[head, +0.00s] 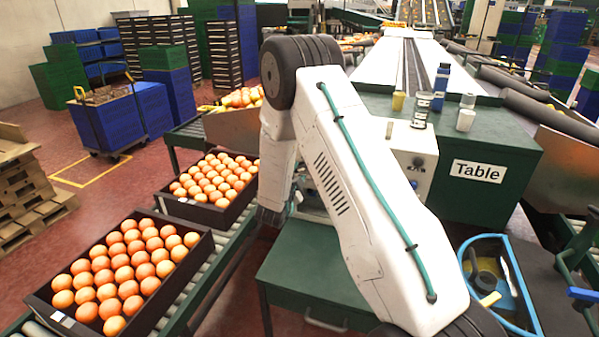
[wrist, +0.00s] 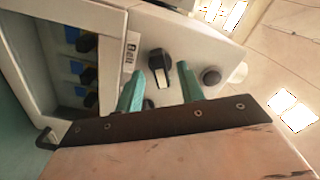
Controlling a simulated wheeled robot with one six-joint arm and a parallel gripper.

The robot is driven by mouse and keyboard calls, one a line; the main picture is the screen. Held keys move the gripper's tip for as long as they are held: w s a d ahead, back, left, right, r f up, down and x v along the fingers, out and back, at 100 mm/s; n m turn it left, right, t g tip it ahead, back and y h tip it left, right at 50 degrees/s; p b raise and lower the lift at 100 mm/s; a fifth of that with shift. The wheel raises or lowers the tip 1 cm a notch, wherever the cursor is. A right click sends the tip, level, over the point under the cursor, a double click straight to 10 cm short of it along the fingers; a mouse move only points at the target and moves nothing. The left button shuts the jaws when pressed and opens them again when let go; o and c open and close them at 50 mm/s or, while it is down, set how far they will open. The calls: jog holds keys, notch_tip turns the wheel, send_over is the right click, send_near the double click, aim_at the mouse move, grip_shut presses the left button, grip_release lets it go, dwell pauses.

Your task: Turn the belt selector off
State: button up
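The belt selector (wrist: 159,62) is a black rotary knob with a pale pointer mark, on a white control panel, beside a label reading "Belt" (wrist: 130,54). My gripper (wrist: 161,78) shows in the wrist view as two teal fingers, apart, with nothing held between them. The fingertips lie on either side of the knob in the picture; I cannot tell whether they touch it. In the head view, a white control box (head: 421,165) stands against the green cabinet, partly behind my arm. My gripper is hidden there.
A round dark button (wrist: 211,75) is right of the selector. An open compartment with several dark and blue parts (wrist: 82,72) is left. A brown screwed bar (wrist: 160,123) crosses the lower wrist view. Orange crates (head: 190,262) line the conveyor.

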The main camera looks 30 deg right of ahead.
jog(key=shift+x, duration=0.9)
grip_shut()
jog(key=shift+n, duration=0.3)
jog(key=n, duration=1.1)
jog(key=shift+r, duration=0.1)
jog(key=shift+n, duration=0.3)
